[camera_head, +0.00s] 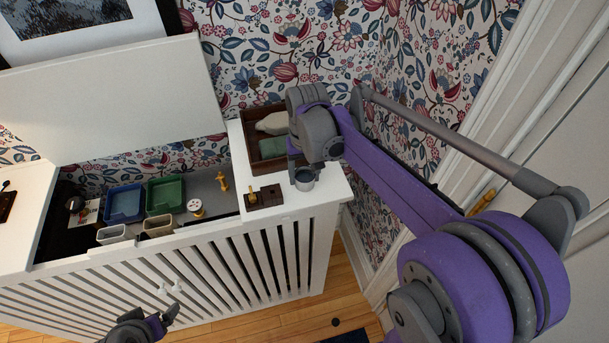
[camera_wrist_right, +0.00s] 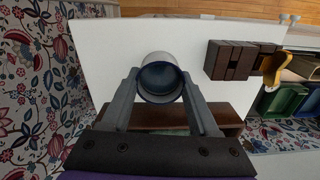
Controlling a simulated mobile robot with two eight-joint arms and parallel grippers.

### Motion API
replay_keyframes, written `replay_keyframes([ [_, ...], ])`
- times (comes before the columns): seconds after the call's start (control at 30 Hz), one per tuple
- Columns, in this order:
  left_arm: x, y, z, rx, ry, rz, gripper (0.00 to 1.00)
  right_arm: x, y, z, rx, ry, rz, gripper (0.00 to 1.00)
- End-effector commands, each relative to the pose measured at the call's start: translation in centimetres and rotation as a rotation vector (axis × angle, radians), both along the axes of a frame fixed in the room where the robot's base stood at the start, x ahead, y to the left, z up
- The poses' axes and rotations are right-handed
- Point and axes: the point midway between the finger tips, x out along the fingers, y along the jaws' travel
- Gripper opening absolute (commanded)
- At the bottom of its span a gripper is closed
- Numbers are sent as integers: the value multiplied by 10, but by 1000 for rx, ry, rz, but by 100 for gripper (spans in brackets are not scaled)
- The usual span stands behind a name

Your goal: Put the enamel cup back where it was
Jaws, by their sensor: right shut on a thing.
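The enamel cup (camera_head: 305,180) is pale grey outside with a dark rim and a blue-grey inside. It is upright over the right end of the white cabinet top (camera_head: 325,190), near the front edge; I cannot tell whether its base touches. My right gripper (camera_head: 302,167) is shut on it from behind. In the right wrist view the cup (camera_wrist_right: 158,60) sits between the two fingers (camera_wrist_right: 160,88), mouth towards the camera. My left gripper (camera_head: 163,318) hangs low in front of the slatted cabinet front, away from the cup; its jaw opening is unclear.
A dark wooden block with a brass piece (camera_head: 264,197) stands just left of the cup. A wooden box (camera_head: 251,150) with a bottle and green item is behind. The open compartment holds a blue tray (camera_head: 124,204), green tray (camera_head: 165,196) and small items. The raised lid (camera_head: 115,100) leans back.

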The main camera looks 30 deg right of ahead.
Motion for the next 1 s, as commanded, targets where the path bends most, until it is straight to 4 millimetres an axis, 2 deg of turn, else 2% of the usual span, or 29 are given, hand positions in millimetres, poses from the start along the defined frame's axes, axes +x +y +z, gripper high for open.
replay_keyframes([
  [0.1,0,0,-1,0,1,0,91,0,0,-7,0,0,0,3],
  [0.47,-2,0,-4,0,3,0,91,0,0,-11,0,1,0,3],
  [0.5,-2,0,-4,0,3,0,91,0,0,-11,0,0,0,65],
  [0.6,-1,0,-3,0,3,0,91,0,0,-11,0,0,0,83],
  [0.67,-1,0,-3,0,3,0,91,0,0,-10,0,0,0,91],
  [1.0,0,0,1,0,-1,0,91,0,0,-5,0,-1,0,91],
])
